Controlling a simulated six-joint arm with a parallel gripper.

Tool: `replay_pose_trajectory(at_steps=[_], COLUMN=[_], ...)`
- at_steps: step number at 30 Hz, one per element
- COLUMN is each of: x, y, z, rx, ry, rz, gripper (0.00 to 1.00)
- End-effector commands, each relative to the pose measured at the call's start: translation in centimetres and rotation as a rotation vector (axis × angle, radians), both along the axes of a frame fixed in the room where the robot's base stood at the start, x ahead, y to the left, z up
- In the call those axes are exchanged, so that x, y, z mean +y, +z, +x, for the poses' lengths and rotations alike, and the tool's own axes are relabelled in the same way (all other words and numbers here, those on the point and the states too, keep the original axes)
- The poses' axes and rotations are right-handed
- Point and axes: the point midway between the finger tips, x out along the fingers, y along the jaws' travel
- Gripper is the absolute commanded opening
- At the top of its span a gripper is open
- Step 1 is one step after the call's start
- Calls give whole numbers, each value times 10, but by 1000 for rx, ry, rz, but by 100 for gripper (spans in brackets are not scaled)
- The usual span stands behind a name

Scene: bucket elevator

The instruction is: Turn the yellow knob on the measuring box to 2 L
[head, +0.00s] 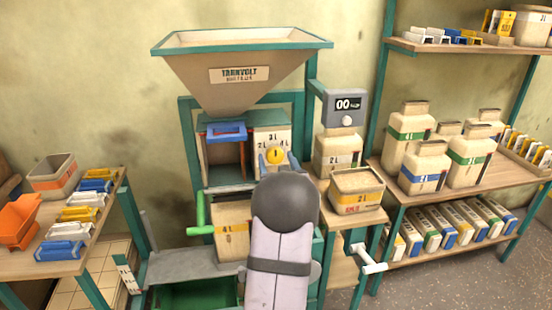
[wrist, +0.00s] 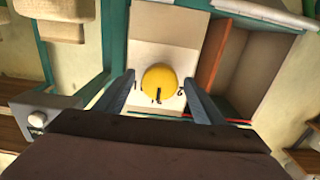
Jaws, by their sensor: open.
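The round yellow knob (head: 275,155) is on the white front panel of the measuring box (head: 272,137), below the hopper. In the wrist view the knob (wrist: 160,80) has a dark mark near its lower edge, and dark figures stand on the panel around it. I cannot read its setting surely. My gripper (wrist: 162,88) is open, with one blue finger on each side of the knob. A gap shows between each finger and the knob. In the head view my wrist (head: 283,200) hides the panel's lower part.
A blue handle (head: 227,132) sits left of the panel over an open compartment. The hopper (head: 240,75) hangs above. A green lever (head: 201,217) and a bin (head: 232,225) are below left. A display (head: 347,105) stands at right. Shelves with jars (head: 410,135) are further right.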

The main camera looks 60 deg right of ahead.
Motion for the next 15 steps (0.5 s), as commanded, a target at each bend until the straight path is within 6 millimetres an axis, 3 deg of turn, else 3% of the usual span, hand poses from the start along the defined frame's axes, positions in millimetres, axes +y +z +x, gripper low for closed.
replay_pose_trajectory(at_steps=[11, 15], x=[-3, -3], y=[0, 0], z=[3, 3], rx=[0, 0], ry=[0, 0], rz=[0, 0], gripper=[63, 32])
